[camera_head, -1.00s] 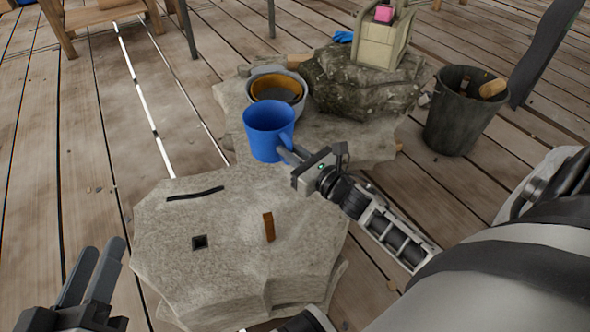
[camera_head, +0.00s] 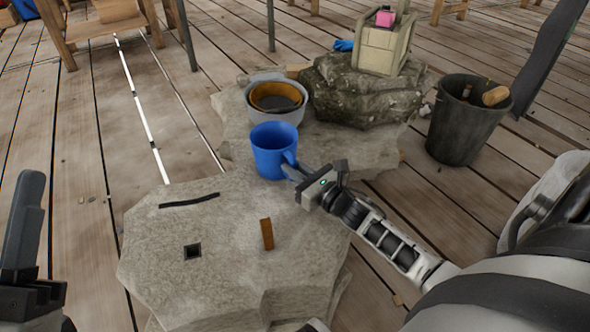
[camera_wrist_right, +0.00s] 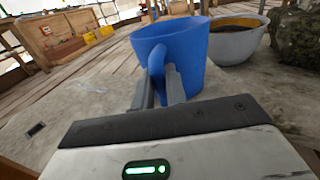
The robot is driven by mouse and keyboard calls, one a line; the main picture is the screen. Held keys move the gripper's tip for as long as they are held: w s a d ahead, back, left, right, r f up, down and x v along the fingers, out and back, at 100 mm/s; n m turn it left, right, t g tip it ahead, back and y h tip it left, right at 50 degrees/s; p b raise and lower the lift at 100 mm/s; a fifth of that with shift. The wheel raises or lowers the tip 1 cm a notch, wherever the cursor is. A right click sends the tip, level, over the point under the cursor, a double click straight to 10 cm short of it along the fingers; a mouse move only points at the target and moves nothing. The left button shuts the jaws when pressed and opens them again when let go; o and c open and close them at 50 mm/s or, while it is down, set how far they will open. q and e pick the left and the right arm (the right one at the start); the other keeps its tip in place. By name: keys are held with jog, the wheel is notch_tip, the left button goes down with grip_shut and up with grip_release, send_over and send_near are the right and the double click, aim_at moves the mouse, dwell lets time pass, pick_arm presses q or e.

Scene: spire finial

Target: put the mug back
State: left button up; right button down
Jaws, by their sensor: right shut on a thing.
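The blue mug (camera_head: 271,150) is upright at the back edge of the near stone block, in front of the bowls. My right gripper (camera_head: 294,172) is shut on its handle, coming from the right. In the right wrist view the mug (camera_wrist_right: 188,55) stands just ahead, with the gripper fingers (camera_wrist_right: 160,86) on either side of the handle. I cannot tell whether the mug's base touches the stone. My left gripper (camera_head: 30,235) is at the left edge, partly cut off, away from the mug; its finger opening is not clear.
The near stone block (camera_head: 215,250) has a square hole (camera_head: 193,251), a dark strip (camera_head: 189,201) and a small brown piece (camera_head: 267,234). A grey bowl (camera_head: 275,108) with an orange one inside sits behind the mug. A dark bucket (camera_head: 463,125) stands right.

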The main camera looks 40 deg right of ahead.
jog(key=shift+f, duration=0.1)
jog(key=c, duration=1.4)
grip_release()
pick_arm(q)
jog(key=shift+r+m, duration=0.15)
jog(key=shift+m, duration=0.15)
